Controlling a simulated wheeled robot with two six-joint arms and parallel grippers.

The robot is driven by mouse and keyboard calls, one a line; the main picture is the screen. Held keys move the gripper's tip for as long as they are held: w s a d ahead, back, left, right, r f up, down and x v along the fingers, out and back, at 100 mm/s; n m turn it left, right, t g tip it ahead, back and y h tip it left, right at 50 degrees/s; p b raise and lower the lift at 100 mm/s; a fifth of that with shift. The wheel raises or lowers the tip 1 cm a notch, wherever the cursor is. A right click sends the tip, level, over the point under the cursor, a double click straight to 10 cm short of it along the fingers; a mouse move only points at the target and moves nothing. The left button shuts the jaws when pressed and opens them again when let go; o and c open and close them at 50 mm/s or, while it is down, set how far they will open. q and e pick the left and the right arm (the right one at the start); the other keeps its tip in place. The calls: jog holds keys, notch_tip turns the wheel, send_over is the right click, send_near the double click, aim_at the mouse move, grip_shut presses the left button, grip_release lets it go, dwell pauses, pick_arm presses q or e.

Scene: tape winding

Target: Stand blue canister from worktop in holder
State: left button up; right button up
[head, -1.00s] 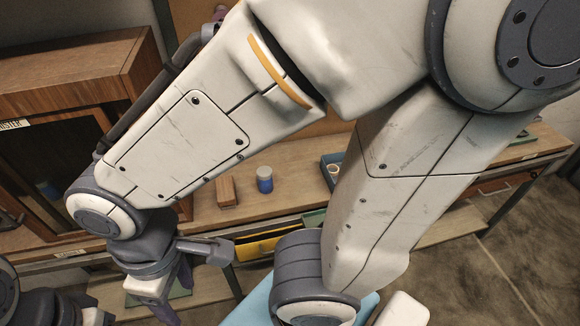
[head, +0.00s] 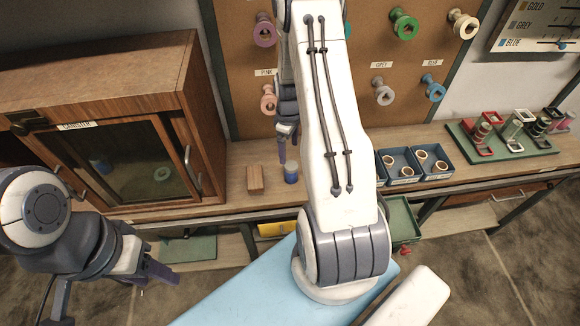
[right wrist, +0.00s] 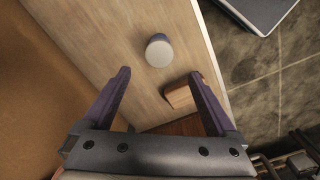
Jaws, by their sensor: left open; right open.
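The blue canister (head: 291,172) with a pale lid stands upright on the worktop (head: 236,200), right of a small wooden block (head: 255,180). In the right wrist view the canister (right wrist: 159,52) is seen from above, beyond the fingertips and apart from them. My right gripper (head: 288,146) is open and empty, above and just behind the canister; its fingers (right wrist: 163,80) are spread wide in the wrist view. My left gripper (head: 112,290) is open and empty at the lower left, away from the canister. I cannot tell which thing is the holder.
A wooden cabinet (head: 188,95) with a glass door stands left, small containers dimly visible inside. Blue bins (head: 437,177) with rings sit right of my right arm. A green board (head: 480,150) with coloured stands is farther right. Spools hang on the pegboard (head: 345,80) behind.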

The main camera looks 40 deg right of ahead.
aim_at(291, 164)
notch_tip(291, 164, down, 5)
jog(key=shift+d+p, duration=0.1)
jog(key=shift+p, duration=0.5)
jog(key=shift+s+f+p, duration=0.2)
jog(key=shift+f+p, duration=0.35)
jog(key=shift+p, duration=0.05)
notch_tip(291, 164, down, 3)
jog(key=shift+d+f+p, duration=0.1)
jog(key=shift+p, duration=0.65)
jog(key=shift+f, duration=0.45)
grip_shut()
jog(key=shift+r, duration=0.1)
